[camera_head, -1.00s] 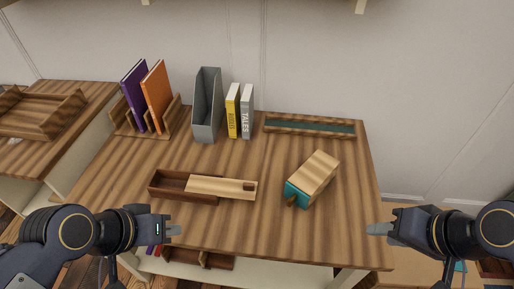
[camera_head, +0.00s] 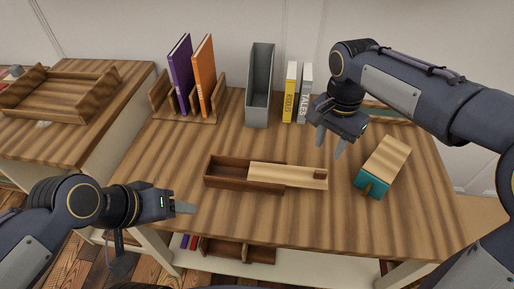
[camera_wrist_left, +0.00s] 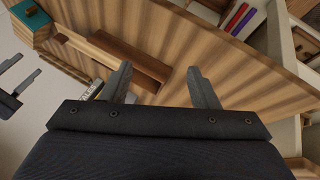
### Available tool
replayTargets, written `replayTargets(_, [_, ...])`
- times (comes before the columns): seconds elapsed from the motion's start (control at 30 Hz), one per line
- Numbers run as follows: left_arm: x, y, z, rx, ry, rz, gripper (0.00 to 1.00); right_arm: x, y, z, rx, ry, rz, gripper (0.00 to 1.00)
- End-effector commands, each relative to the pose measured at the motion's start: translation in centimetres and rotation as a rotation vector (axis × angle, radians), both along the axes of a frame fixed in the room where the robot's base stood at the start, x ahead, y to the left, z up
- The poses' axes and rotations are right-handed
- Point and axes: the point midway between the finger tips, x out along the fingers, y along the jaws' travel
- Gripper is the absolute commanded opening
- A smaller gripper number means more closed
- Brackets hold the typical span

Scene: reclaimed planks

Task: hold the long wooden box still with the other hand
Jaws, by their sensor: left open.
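The long wooden box (camera_head: 228,182) lies on the table, left of its middle. Its dark left part is open and hollow. A pale sliding lid (camera_head: 285,175) with a dark notch covers its right part. My left gripper (camera_head: 186,208) is open and empty, in front and to the left of the box, apart from it. In the left wrist view the open left fingers (camera_wrist_left: 162,84) show with the box (camera_wrist_left: 130,56) beyond them. My right gripper (camera_head: 329,148) is open and empty, fingers downward, above the table behind the lid's right end.
A teal-ended wooden box (camera_head: 384,167) lies to the right. A grey file holder (camera_head: 260,85), yellow book (camera_head: 289,92), white book (camera_head: 304,95) and a rack with purple (camera_head: 181,75) and orange (camera_head: 203,76) books stand behind. The table's front left is clear.

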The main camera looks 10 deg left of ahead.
Motion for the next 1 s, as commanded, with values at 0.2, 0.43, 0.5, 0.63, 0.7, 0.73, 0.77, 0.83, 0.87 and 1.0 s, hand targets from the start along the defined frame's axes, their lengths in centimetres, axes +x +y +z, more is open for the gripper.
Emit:
replayTargets(0.2, [4.8, -0.5, 1.2, -0.067, 0.238, 0.247, 0.84, 0.0, 0.0, 0.0, 0.001, 0.001, 0.001, 0.36])
replayTargets(0.43, [11.2, -2.9, 0.9, -0.077, 0.462, 0.613, 0.98, 0.0, 0.0, 0.0, 0.001, 0.000, 0.001, 0.36])
replayTargets(0.5, [13.1, -4.1, 0.4, -0.068, 0.510, 0.731, 0.98, 0.0, 0.0, 0.0, 0.001, 0.000, 0.001, 0.36])
replayTargets(0.63, [16.3, -6.6, -0.9, -0.049, 0.570, 0.945, 0.98, 0.0, 0.0, 0.0, 0.001, 0.000, 0.001, 0.36])
replayTargets(0.7, [17.6, -7.8, -1.6, -0.038, 0.586, 1.046, 0.98, 0.0, 0.0, 0.0, 0.001, 0.000, 0.001, 0.36])
replayTargets(0.73, [18.0, -8.3, -1.9, -0.035, 0.591, 1.083, 0.98, 0.0, 0.0, 0.0, 0.001, 0.000, 0.001, 0.36])
replayTargets(0.77, [18.4, -8.8, -2.2, -0.032, 0.594, 1.118, 0.98, 0.0, 0.0, 0.0, 0.001, 0.000, 0.001, 0.36])
replayTargets(0.83, [19.2, -9.7, -2.8, -0.026, 0.598, 1.187, 0.98, 0.0, 0.0, 0.0, 0.001, 0.000, 0.001, 0.36])
replayTargets(0.87, [19.4, -10.0, -3.0, -0.024, 0.599, 1.210, 0.98, 0.0, 0.0, 0.0, 0.001, 0.000, 0.001, 0.36])
replayTargets(1.0, [20.1, -10.7, -3.8, -0.021, 0.597, 1.278, 0.98, 0.0, 0.0, 0.0, 0.001, 0.000, 0.001, 0.36])
